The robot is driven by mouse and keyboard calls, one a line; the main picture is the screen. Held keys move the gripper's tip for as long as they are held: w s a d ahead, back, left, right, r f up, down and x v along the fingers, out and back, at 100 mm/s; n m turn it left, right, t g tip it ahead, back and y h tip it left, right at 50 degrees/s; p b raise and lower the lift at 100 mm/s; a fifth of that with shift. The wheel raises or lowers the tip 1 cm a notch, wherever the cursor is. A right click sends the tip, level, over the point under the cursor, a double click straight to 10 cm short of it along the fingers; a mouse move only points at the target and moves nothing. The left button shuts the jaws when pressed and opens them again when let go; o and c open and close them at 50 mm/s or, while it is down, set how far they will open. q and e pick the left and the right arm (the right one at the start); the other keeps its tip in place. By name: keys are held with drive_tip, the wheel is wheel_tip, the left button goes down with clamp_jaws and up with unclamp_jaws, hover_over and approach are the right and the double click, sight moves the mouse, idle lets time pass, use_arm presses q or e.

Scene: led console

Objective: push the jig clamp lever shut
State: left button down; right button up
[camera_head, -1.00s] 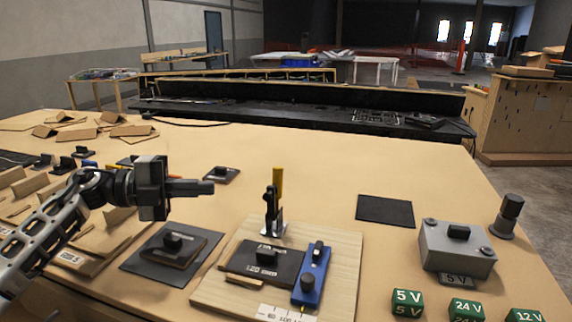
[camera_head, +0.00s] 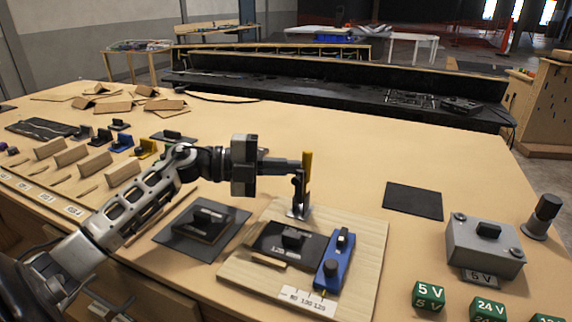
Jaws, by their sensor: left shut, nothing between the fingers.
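The jig clamp (camera_head: 299,199) stands at the back of a light wooden jig board (camera_head: 368,244). Its yellow-tipped lever (camera_head: 307,170) points upright. A dark block (camera_head: 272,242) sits on the board in front of the clamp, with a blue tool (camera_head: 334,262) to its right. My left gripper (camera_head: 297,165) is shut and empty. Its fingertips are at the left side of the lever, close to or touching it; I cannot tell which. My right gripper is not in view.
A dark mat with a black part (camera_head: 204,221) lies left of the board. A grey box (camera_head: 483,246) and green voltage blocks (camera_head: 429,295) are at the right. An empty black mat (camera_head: 413,200) lies behind the board's right side. Wooden dividers (camera_head: 70,157) stand at the left.

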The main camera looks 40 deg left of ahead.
use_arm(q)
drive_tip(key=shift+w+a+r, duration=0.1)
drive_tip(key=shift+w+r, duration=0.05)
drive_tip(key=shift+w, duration=0.3)
idle(0.5)
drive_tip(key=shift+w+a, duration=0.25)
drive_tip(key=shift+w, duration=0.55)
drive_tip(key=shift+w+a+f+b, duration=0.25)
drive_tip(key=shift+w+f, duration=0.3)
drive_tip(key=shift+w, duration=0.4)
drive_tip(key=shift+w+a+f+b, duration=0.15)
drive_tip(key=shift+w+f+b, duration=0.15)
drive_tip(key=shift+w+f, duration=0.45)
drive_tip(key=shift+w+a+f+b, duration=0.25)
drive_tip(key=shift+w+f, duration=0.1)
drive_tip(key=shift+w, duration=0.75)
drive_tip(key=shift+f, duration=0.1)
drive_tip(key=s+a+r, duration=0.2)
drive_tip(key=a+r, duration=0.2)
drive_tip(key=a, duration=0.4)
drive_tip(key=shift+s+a+r, duration=0.25)
drive_tip(key=shift+s, duration=0.1)
